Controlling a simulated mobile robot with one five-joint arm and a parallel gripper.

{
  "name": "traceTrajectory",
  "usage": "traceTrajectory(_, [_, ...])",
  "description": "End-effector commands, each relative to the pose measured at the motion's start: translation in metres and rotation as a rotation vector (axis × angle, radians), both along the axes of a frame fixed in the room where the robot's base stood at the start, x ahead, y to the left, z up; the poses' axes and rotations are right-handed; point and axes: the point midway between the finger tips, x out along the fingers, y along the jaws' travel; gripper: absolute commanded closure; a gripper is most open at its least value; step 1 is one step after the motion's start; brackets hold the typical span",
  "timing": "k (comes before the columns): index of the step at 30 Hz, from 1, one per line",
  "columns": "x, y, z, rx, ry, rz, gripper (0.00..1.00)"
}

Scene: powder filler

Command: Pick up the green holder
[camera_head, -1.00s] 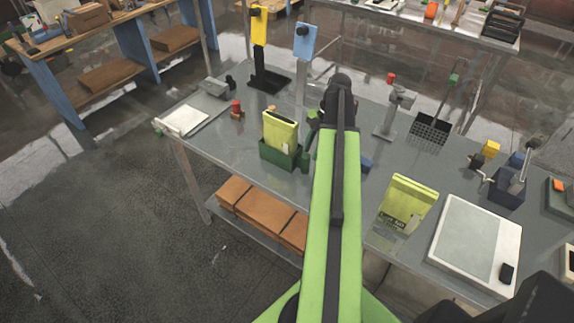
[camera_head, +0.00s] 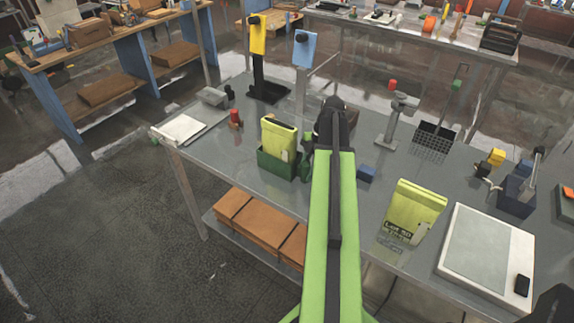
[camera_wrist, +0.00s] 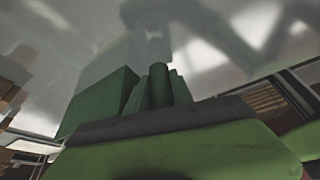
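The green holder (camera_head: 272,164) is a dark green open box on the grey table, left of my arm. A yellow-green pouch (camera_head: 279,137) stands upright in it. A dark green upright part sits at its right side, close to the end of my arm. My gripper (camera_head: 313,142) is at the holder's right side, mostly hidden behind my arm. Its fingers cannot be made out, nor whether they touch the holder.
Yellow (camera_head: 257,35) and blue (camera_head: 306,48) scoop-like pieces stand on posts behind. A second pouch (camera_head: 415,207) and a white scale (camera_head: 487,252) are at right. A small blue block (camera_head: 367,174) lies right of my arm. A red-topped item (camera_head: 236,117) is behind the holder.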

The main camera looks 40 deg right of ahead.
Motion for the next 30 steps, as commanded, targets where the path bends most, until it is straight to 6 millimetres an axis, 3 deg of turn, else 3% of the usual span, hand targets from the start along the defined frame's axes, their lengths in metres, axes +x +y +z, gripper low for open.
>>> traceTrajectory(3, [0.0,0.0,0.0,0.0,0.0,0.001,1.0])
traceTrajectory(14, [0.0,0.001,0.002,0.0,0.0,0.001,1.0])
traceTrajectory(30, [-0.002,0.003,0.047,0.0,0.0,0.002,1.0])
